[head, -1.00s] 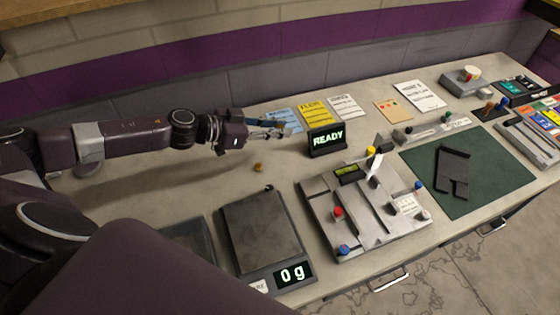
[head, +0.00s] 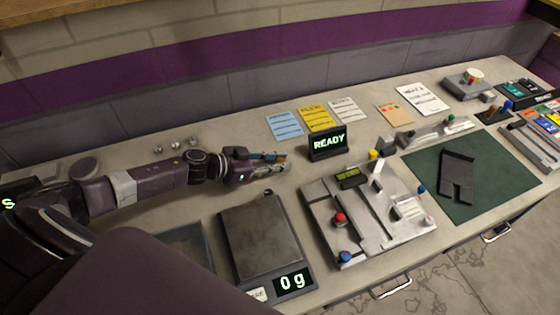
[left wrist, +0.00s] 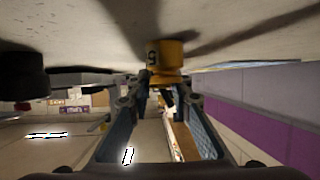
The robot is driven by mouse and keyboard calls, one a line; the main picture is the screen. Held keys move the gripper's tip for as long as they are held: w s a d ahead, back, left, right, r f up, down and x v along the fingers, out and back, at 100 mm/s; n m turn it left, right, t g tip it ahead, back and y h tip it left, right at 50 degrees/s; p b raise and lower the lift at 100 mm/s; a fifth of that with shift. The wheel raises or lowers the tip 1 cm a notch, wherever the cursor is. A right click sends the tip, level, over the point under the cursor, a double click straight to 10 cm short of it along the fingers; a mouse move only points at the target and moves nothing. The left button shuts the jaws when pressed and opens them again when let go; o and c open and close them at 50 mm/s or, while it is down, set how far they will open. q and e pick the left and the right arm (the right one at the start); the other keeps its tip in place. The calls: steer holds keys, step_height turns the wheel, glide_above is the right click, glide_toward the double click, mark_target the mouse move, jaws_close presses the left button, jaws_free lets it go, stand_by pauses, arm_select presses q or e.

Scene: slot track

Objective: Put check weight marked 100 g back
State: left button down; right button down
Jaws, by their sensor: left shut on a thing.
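My left gripper (head: 280,163) is low over the bench behind the scale. In the left wrist view its fingers (left wrist: 160,95) are shut on a small brass weight (left wrist: 165,57). That weight carries a dark mark on its side, not readable as a full value. It is at or very close to the bench top; I cannot tell if it touches. In the head view the fingers hide it. The scale (head: 258,235) has an empty pan, and its display (head: 291,281) reads 0 g. My right gripper is not in view.
Several small metal pieces (head: 175,144) stand behind my left arm. A READY display (head: 328,142) stands right of the gripper. A grey slotted fixture (head: 335,215) with coloured knobs lies right of the scale. A shallow dark tray (head: 187,245) lies left of it. Cards (head: 315,118) lie at the back.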

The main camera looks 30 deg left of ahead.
arm_select(q)
steer(key=shift+f, duration=0.15)
steer(key=c, duration=1.7)
jaws_free()
steer(key=shift+c, duration=0.2)
steer(key=b+v, duration=0.1)
steer(key=v, duration=0.9)
steer(key=shift+s+a, duration=0.15)
steer(key=shift+s+a+r, duration=0.45)
steer(key=shift+s+r, duration=0.1)
